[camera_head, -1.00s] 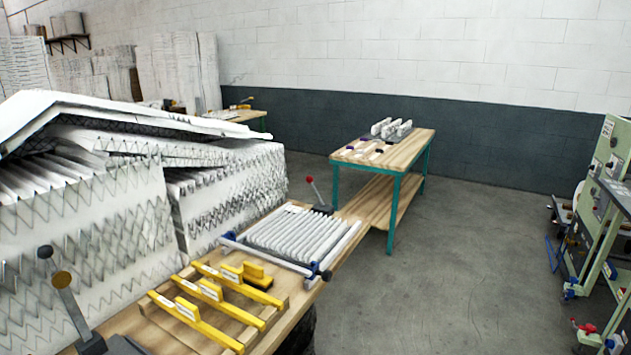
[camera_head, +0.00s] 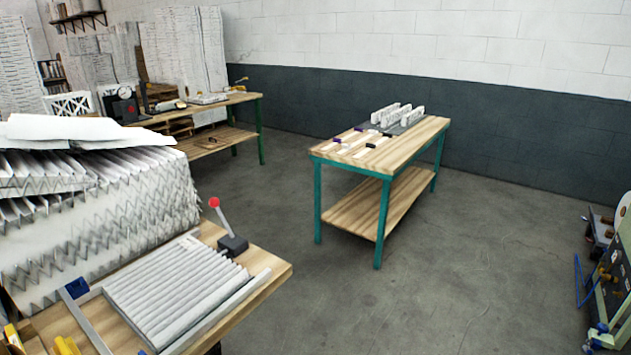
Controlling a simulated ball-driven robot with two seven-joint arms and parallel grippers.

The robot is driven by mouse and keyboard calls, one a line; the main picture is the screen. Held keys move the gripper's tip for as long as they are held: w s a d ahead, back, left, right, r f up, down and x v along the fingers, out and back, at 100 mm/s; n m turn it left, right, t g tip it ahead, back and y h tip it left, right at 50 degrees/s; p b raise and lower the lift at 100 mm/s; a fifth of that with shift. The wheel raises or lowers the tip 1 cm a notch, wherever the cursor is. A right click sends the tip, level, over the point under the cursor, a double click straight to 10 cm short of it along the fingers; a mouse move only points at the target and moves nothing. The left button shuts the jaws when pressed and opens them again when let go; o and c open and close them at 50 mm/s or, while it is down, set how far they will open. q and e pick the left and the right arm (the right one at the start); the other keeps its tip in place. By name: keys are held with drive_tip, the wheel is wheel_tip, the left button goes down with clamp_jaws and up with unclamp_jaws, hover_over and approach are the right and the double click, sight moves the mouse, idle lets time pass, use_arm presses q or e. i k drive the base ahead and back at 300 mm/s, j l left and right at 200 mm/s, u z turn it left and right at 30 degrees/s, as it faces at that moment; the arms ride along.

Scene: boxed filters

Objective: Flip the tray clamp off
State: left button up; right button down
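A lever with a red knob on a dark base (camera_head: 232,242) stands at the back corner of the near wooden bench, its handle tilted up to the left. It may be the tray clamp; I cannot tell for sure. Beside it lies a tray-like frame with pale side bars (camera_head: 222,312) around a pleated white filter (camera_head: 172,290). A blue corner piece (camera_head: 76,288) shows at the frame's left. Neither of my grippers is in view.
Stacked pleated filters (camera_head: 90,215) fill the left. A wooden table with green legs (camera_head: 385,158) stands across the floor, and another bench (camera_head: 215,104) is at the back left. Grey floor (camera_head: 450,270) is clear on the right. Machinery (camera_head: 608,290) stands at the right edge.

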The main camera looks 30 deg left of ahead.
sight(214, 202)
drive_tip(key=i+u, duration=0.1)
drive_tip(key=i, duration=0.5)
drive_tip(key=i+l+u, duration=0.1)
drive_tip(key=i, duration=0.5)
drive_tip(key=i+u, duration=0.25)
drive_tip(key=u, duration=0.2)
drive_tip(key=i+l+u, duration=0.2)
drive_tip(key=u, duration=0.25)
drive_tip(key=i+l+u, duration=0.25)
drive_tip(key=u, duration=0.2)
drive_tip(key=i+u, duration=0.15)
drive_tip(key=u, duration=0.35)
drive_tip(key=i+l+u, duration=0.1)
drive_tip(key=u, duration=0.35)
drive_tip(key=i+l+u, duration=0.1)
drive_tip(key=l+u, duration=0.15)
drive_tip(key=u, duration=0.25)
drive_tip(key=i+l+u, duration=0.1)
drive_tip(key=l+u, duration=0.15)
drive_tip(key=u, duration=0.25)
drive_tip(key=l+u, duration=0.2)
drive_tip(key=u, duration=0.3)
drive_tip(key=l+u, duration=0.25)
drive_tip(key=u, duration=0.2)
drive_tip(key=l+u, duration=0.7)
drive_tip(key=l, duration=0.15)
